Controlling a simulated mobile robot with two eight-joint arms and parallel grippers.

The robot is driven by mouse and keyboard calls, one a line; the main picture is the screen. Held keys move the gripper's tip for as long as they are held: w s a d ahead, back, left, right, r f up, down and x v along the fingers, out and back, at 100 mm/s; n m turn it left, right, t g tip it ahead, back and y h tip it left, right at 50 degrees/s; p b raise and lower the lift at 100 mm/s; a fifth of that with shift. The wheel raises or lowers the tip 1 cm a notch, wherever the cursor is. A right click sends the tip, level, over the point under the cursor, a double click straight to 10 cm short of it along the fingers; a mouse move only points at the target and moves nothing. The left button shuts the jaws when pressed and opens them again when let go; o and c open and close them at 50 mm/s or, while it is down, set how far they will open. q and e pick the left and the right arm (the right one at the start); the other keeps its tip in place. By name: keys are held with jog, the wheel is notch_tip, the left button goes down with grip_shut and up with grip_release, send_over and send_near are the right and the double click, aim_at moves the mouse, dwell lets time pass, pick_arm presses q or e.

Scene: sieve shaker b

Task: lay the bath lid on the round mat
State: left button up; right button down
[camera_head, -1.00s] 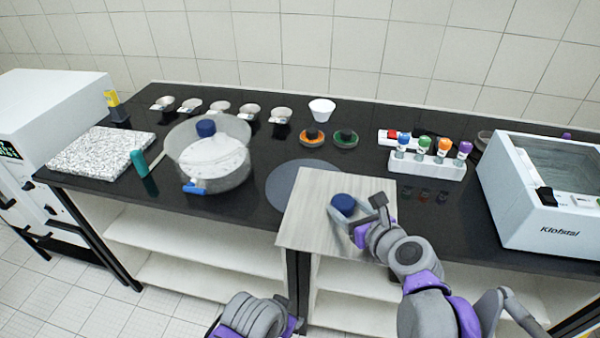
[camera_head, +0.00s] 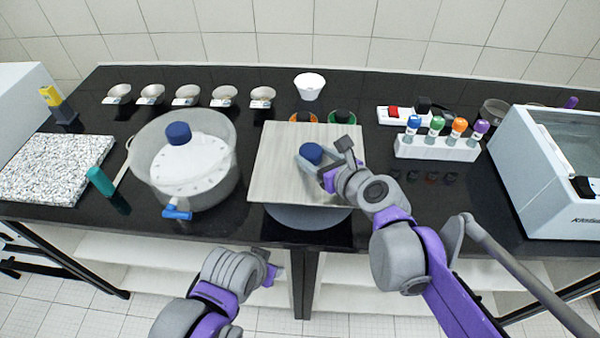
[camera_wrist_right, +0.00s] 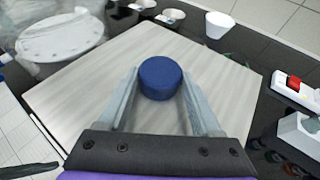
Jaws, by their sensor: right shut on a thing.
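The bath lid (camera_head: 283,178) is a pale, wood-grained square plate with a blue round knob (camera_head: 311,152). My right gripper (camera_head: 318,160) is shut on the knob and holds the lid over the bench. The right wrist view shows the knob (camera_wrist_right: 160,78) between the two fingers (camera_wrist_right: 158,95), with the lid (camera_wrist_right: 85,95) spread out below. The round mat (camera_head: 308,217) is dark grey; only its front part shows, the rest being hidden under the lid. I cannot tell how high the lid is above it. My left gripper (camera_head: 271,274) is low, in front of the bench; its fingers are unclear.
A clear round pot (camera_head: 222,190) with a white, blue-knobbed lid stands left of the bath lid. A rack of coloured-cap vials (camera_head: 437,148) and the white Klobstal bath (camera_head: 540,205) stand right. Orange and green discs (camera_head: 341,116) and a white cup (camera_head: 309,88) lie behind.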

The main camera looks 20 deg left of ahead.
jog(key=shift+w+a+f, duration=0.1)
jog(key=shift+w+a, duration=0.05)
notch_tip(320, 180, down, 5)
jog(key=shift+r+b, duration=0.1)
jog(key=shift+b, duration=0.25)
jog(key=shift+f+b, duration=0.3)
jog(key=shift+f, duration=2.15)
jog(key=shift+f, duration=0.1)
jog(key=shift+c, duration=0.3)
grip_release()
jog(key=p+v, duration=0.1)
jog(key=v, duration=1.1)
